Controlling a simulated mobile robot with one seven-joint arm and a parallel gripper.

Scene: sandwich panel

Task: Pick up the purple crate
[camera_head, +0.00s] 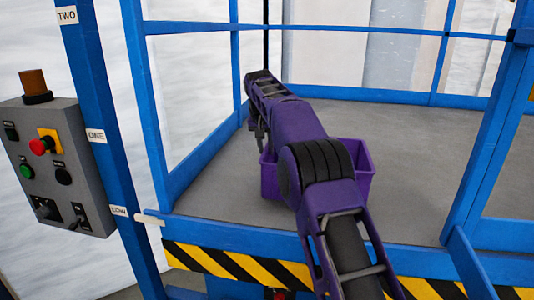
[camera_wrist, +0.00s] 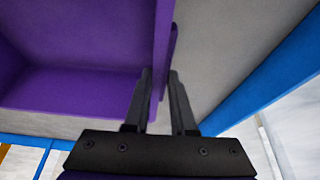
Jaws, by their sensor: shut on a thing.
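The purple crate (camera_head: 362,172) stands on the grey floor of the blue-framed platform in the head view. My purple arm passes in front of it and hides much of it. The crate also fills the upper left of the wrist view (camera_wrist: 85,90), where its inside shows. My gripper (camera_wrist: 160,82) has one finger on each side of the crate's wall and is shut on it. In the head view the gripper (camera_head: 261,138) shows at the crate's left side, and its fingertips are hard to make out.
Blue rails and posts (camera_head: 474,150) frame the grey platform floor (camera_head: 415,135), which is clear right of the crate. A yellow-and-black striped edge (camera_head: 240,268) runs along the front. A grey control box (camera_head: 55,165) with buttons is fixed at the left.

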